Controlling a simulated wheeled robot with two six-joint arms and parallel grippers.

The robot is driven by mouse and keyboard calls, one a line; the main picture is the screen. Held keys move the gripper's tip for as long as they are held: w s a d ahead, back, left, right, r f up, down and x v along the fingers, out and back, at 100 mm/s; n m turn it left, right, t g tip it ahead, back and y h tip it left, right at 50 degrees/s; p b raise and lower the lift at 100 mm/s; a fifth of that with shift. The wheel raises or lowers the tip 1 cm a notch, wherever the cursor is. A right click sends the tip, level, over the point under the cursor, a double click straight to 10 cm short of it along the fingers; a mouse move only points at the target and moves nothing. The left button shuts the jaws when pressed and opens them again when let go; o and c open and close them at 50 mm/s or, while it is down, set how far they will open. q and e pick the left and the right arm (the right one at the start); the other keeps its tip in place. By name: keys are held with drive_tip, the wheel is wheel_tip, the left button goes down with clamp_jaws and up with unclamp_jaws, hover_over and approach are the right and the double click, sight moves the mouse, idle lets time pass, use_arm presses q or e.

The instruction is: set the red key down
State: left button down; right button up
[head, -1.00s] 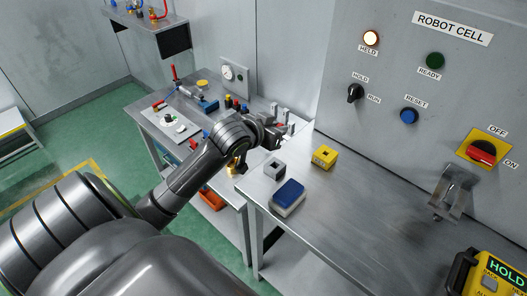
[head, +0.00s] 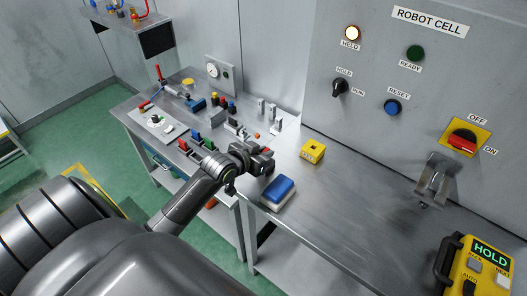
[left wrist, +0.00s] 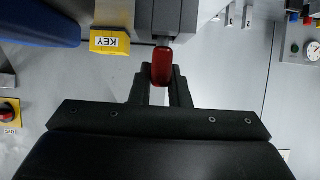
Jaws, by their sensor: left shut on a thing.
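The red key (left wrist: 162,67) is upright in the left wrist view, its red grip between the two dark fingers of my left gripper (left wrist: 161,85). Its narrow end meets or overlaps the edge of a grey block (left wrist: 172,22); I cannot tell whether it is in the block. A yellow block marked KEY (left wrist: 110,42) is just left of the grey block. In the head view my left gripper (head: 266,160) is over the near table, left of the yellow block (head: 312,152). My right gripper is not in view.
A blue-topped white block (head: 278,193) lies just in front of my left gripper. The back table (head: 135,122) holds several tools and small parts. The grey control panel (head: 385,60) rises behind.

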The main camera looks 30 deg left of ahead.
use_arm(q)
drive_tip(key=c, duration=1.8)
unclamp_jaws()
drive_tip(key=shift+f, duration=0.1)
drive_tip(key=o, duration=0.4)
drive_tip(key=shift+o, duration=0.2)
drive_tip(key=shift+r, duration=0.2)
drive_tip(key=shift+s+r, duration=0.1)
drive_tip(key=shift+s, duration=0.2)
drive_tip(key=v, duration=1.1)
drive_tip(key=shift+b, duration=0.45)
